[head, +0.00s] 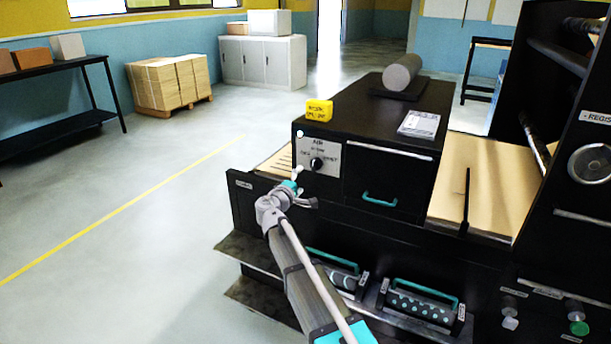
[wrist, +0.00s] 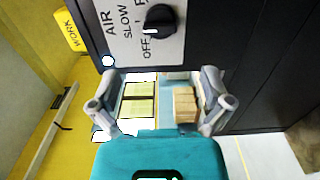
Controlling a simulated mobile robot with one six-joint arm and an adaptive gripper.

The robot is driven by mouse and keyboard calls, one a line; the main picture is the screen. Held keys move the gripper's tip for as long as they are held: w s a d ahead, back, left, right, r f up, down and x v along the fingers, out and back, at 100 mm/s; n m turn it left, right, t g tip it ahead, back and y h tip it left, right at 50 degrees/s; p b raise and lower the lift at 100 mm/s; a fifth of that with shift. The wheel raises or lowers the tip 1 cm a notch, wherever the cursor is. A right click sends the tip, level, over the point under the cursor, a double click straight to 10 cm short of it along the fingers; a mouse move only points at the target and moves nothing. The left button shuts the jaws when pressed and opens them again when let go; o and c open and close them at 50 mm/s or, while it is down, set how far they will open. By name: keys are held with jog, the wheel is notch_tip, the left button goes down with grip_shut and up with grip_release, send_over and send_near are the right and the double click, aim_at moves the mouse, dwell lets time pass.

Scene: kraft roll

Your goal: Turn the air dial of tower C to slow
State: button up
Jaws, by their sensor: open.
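The air dial (head: 317,164) is a black round knob on a pale plate (head: 332,158) on the front of a black tower (head: 400,147). The plate there reads AIR, SLOW and OFF, with a further word cut off. The dial's white mark lies toward OFF. My gripper (head: 303,188) is just below the plate in the head view. In the wrist view, my gripper (wrist: 158,80) is open and empty, apart from the dial. I cannot read a tower letter C.
A teal-handled drawer (head: 380,200) is right of the dial. A yellow block (head: 319,110), a white pad (head: 419,124) and a grey roll (head: 402,72) lie on top. A white ball (head: 300,133) sits at the plate's upper left. Open floor (head: 130,190) is left.

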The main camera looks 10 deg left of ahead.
jog(key=shift+s+a, duration=0.25)
jog(key=shift+s, duration=0.45)
jog(key=s+d+f+m+g, duration=0.3)
jog(key=s+d+f, duration=0.1)
jog(key=d, duration=0.4)
jog(key=s+d+f+m+g+h, duration=0.1)
jog(key=s+d+f+m+g, duration=0.25)
jog(key=d, duration=0.45)
jog(key=s+d+f+m+g, duration=0.2)
jog(key=s+d+f+g, duration=0.15)
jog(key=d, duration=0.45)
jog(key=s+d+f+m+g+y, duration=0.2)
jog(key=s+d+f+g+y, duration=0.1)
jog(key=s, duration=0.7)
jog(key=s+d+f+m+g+y, duration=0.3)
jog(key=s+f+g+y, duration=0.1)
jog(key=s, duration=0.6)
jog(key=shift+d+f, duration=0.2)
jog(key=shift+f, duration=0.1)
